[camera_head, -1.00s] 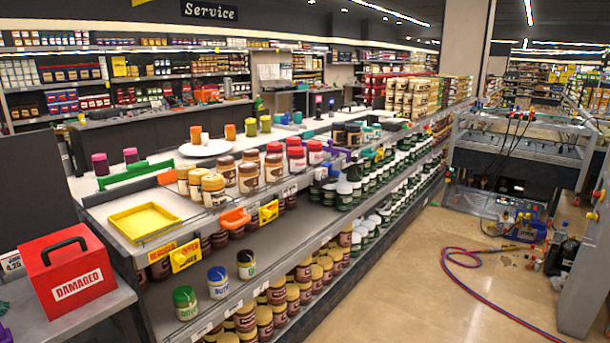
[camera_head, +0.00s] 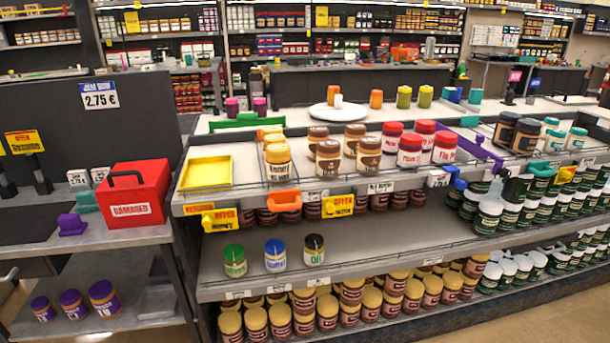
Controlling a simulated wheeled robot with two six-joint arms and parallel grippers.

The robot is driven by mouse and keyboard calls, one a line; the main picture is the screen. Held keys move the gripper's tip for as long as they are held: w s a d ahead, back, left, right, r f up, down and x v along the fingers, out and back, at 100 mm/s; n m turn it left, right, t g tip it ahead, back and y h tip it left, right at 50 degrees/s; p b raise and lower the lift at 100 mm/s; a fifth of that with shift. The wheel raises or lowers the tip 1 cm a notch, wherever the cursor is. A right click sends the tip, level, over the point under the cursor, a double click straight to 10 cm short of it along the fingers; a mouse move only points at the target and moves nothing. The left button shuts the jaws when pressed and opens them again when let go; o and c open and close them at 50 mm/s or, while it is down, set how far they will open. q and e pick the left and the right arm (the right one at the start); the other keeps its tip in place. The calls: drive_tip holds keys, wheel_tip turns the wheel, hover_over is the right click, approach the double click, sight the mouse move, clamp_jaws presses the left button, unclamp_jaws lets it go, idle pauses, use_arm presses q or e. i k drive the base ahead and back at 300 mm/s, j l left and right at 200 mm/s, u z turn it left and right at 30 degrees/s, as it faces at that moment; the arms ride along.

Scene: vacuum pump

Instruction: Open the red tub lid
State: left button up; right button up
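The red tub (camera_head: 138,198) stands on the grey side shelf left of the main shelving. It is a box with a white "DAMAGED" label on its front. Its lid (camera_head: 128,176) is red, looks closed on top, and carries a black arched handle (camera_head: 125,175). Nothing is touching the tub from above. The inside of the tub is hidden. Neither of my grippers shows in the view.
A purple object (camera_head: 72,225) and a teal object (camera_head: 84,202) sit left of the tub. A yellow tray (camera_head: 207,173) lies on the shelf to its right. Purple-lidded jars (camera_head: 104,298) stand on the lower shelf. Several jars fill the main shelving.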

sight(132, 168)
drive_tip(key=l, duration=0.45)
drive_tip(key=u, duration=1.1)
drive_tip(key=i+l, duration=0.05)
